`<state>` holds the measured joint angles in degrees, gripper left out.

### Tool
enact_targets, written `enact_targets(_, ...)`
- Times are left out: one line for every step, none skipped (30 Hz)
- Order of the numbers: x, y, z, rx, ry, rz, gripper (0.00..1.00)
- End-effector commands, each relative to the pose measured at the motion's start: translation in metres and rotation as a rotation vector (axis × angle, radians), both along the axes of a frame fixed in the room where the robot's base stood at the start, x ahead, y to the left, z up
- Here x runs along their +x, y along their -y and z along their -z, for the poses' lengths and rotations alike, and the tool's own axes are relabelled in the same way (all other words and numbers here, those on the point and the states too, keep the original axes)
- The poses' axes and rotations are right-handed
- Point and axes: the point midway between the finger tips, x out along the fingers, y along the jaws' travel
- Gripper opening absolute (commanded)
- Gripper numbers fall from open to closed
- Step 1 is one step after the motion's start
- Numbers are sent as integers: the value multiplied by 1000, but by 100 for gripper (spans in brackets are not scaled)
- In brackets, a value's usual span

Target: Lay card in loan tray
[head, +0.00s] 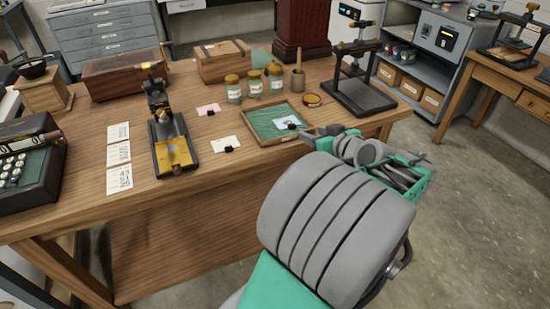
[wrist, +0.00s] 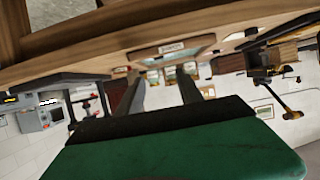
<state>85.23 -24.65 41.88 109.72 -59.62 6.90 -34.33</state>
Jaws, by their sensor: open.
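The loan tray (head: 268,142) has a wooden rim and a green lining and sits near the table's front edge. A pale blue-white card (head: 285,122) with a dark clip lies inside it, toward the right side. A cream card (head: 225,144) and a pink card (head: 208,109), each with a dark clip, lie on the table left of the tray. My gripper (head: 318,133) is beside the tray's right front corner, partly hidden by my arm. In the wrist view, which is upside down, my gripper (wrist: 160,88) has its fingers apart with nothing between them.
A black press stand (head: 358,90) is at the right, and a brass-and-black press (head: 173,145) is at the left. Three printed sheets (head: 118,155) lie further left.

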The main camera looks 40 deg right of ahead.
Motion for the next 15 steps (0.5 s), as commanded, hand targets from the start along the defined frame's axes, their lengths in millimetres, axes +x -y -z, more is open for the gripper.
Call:
enact_targets(4,-5,1,5,-9,-11,43)
enact_targets(9,-11,4,12,-21,-24,43)
enact_targets(18,-22,8,26,-46,-47,43)
enact_targets(26,-34,12,40,-73,-69,43)
enact_targets(35,-49,18,55,-105,-94,43)
enact_targets(47,-72,26,78,-157,-132,43)
enact_targets(55,-92,33,95,-202,-161,43)
enact_targets(61,-113,39,112,-250,-188,43)
enact_targets(67,-139,48,132,-314,-219,43)
enact_targets(69,-157,54,144,-361,-237,43)
enact_targets(69,-176,60,154,-407,-254,43)
enact_targets(67,-201,67,165,-471,-277,43)
enact_targets(65,-222,72,171,-522,-294,43)
enact_targets(60,-242,77,174,-574,-307,43)
enact_targets(51,-268,82,176,-643,-320,43)
